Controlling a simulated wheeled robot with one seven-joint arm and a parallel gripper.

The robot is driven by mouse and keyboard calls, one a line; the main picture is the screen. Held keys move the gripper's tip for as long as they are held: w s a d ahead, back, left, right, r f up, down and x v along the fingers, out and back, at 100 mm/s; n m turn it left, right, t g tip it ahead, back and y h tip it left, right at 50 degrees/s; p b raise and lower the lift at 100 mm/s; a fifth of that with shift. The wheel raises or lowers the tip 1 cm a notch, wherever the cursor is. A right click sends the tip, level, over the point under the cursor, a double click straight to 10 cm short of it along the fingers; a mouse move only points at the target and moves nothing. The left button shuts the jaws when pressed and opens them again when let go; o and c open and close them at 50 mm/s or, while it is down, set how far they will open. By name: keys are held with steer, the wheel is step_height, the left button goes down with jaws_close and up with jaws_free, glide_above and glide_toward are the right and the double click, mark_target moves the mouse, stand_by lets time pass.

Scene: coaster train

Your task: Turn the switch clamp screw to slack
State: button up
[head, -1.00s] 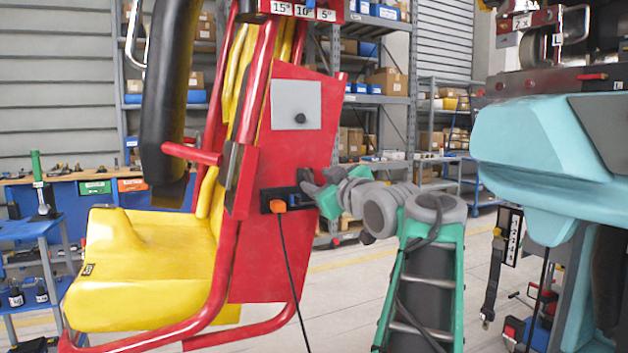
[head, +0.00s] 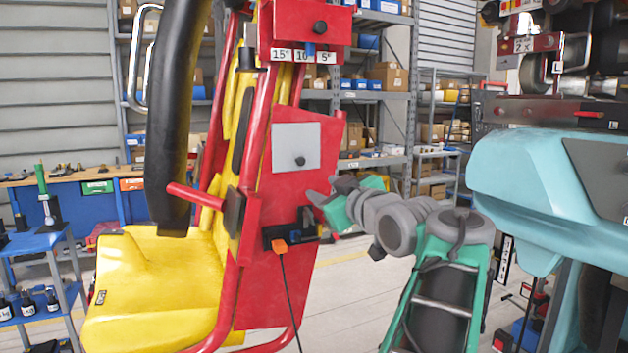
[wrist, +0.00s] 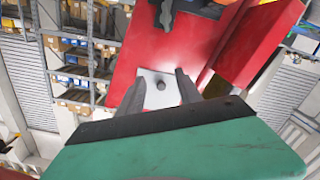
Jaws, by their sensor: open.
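A red panel (head: 283,195) stands on the side of a yellow seat. A light grey plate (head: 283,137) on it carries a small dark round knob (head: 300,161). Lower down is a black bracket (head: 304,217) with an orange plug (head: 279,246) and a hanging cable. No label shows which part is the switch clamp screw. My gripper (head: 320,188) is open and empty beside the panel's right edge, above the bracket and below the plate. In the wrist view the knob (wrist: 161,86) appears between my two fingers (wrist: 160,90), apart from them. The black bracket (wrist: 168,10) is cut off at the top.
A red box (head: 305,30) with another dark knob and angle labels sits above the panel. A padded black restraint (head: 176,110) and a red bar (head: 195,196) are to the left. A large light-blue body (head: 530,170) stands at right. Shelves (head: 380,100) stand behind.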

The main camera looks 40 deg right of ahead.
steer(key=f+m+p, duration=0.2)
steer(key=p, duration=0.2)
steer(key=m, duration=0.4)
glide_toward(311, 218)
steer(key=w, duration=0.2)
steer(key=shift+t, duration=0.3)
steer(key=x, duration=0.2)
steer(key=p+x, duration=0.1)
steer(key=x, duration=0.4)
steer(key=shift+w+d+f, duration=0.25)
steer(key=shift+d, duration=0.2)
steer(key=shift+c, duration=0.2)
jaws_close()
